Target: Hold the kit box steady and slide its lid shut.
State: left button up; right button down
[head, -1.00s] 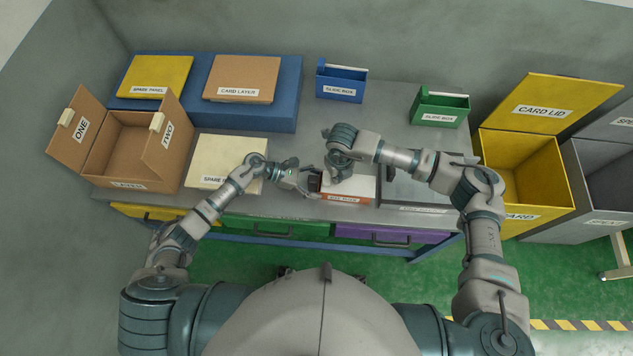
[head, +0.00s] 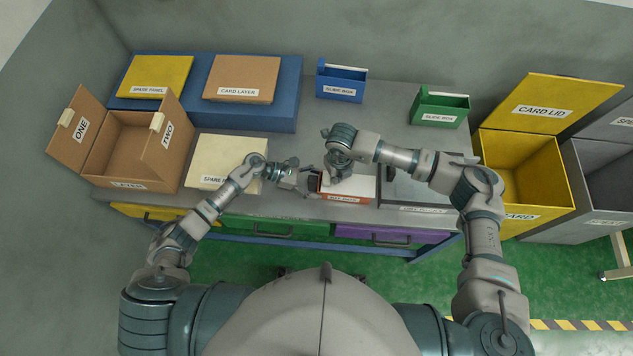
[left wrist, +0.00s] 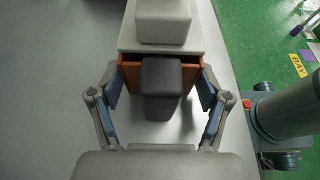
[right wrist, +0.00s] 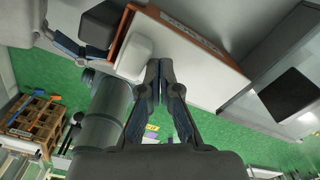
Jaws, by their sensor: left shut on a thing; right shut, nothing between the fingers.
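The orange kit box (head: 343,198) lies on the grey bench top under a white sliding lid (head: 361,186). In the left wrist view, a narrow orange strip of the box (left wrist: 130,68) shows past the lid's near edge. A dark block (left wrist: 162,85) sits at this end. My left gripper (left wrist: 160,82) is shut on the box, one finger on each side of its left end. My right gripper (right wrist: 160,66) is shut and empty above the lid, its tips close beside the white knob (right wrist: 134,56). Whether they touch it is unclear.
A grey tray (head: 420,208) stands right of the box. A cream spare panel (head: 212,150) and an open cardboard box (head: 130,173) lie to the left. Blue (head: 342,84) and green (head: 440,107) slide boxes stand behind. The bench's front edge is close.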

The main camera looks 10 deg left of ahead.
pick_arm(q)
jog(key=shift+s+f, duration=0.1)
pick_arm(e)
jog(key=shift+a, duration=0.4)
jog(key=shift+d+r, duration=0.6)
pick_arm(q)
jog(key=o, duration=1.2)
pick_arm(e)
notch_tip(320, 180, up, 7)
jog(key=shift+f, duration=0.1)
